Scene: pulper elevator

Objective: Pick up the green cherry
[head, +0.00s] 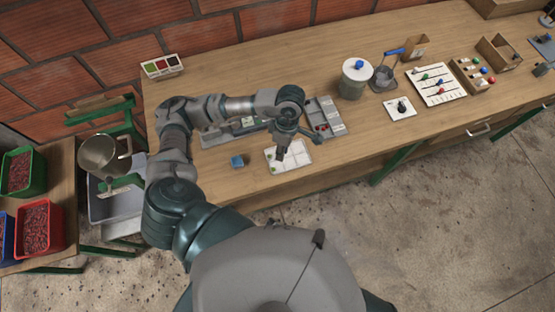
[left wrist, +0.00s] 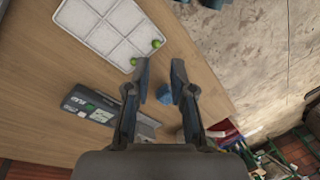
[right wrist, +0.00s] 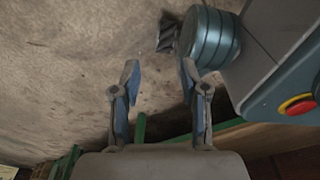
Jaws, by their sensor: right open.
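Two small green cherries lie on the white tray (head: 300,158), which is divided into square cells. In the left wrist view one green cherry (left wrist: 156,43) is at the tray's edge and the other green cherry (left wrist: 134,61) is at its near corner, close to a fingertip. My left gripper (left wrist: 162,68) is open, with nothing between its fingertips. In the head view my left gripper (head: 281,152) hangs over the tray and hides part of it. My right gripper (right wrist: 158,65) is open and empty over the concrete floor, away from the table; it does not show in the head view.
A blue object (head: 237,161) stands on the table left of the tray. A grey compartment tray (head: 326,118) is behind it. A lidded jar (head: 354,80) and a small white board (head: 399,109) are to the right. Bare tabletop lies between the tray and that board.

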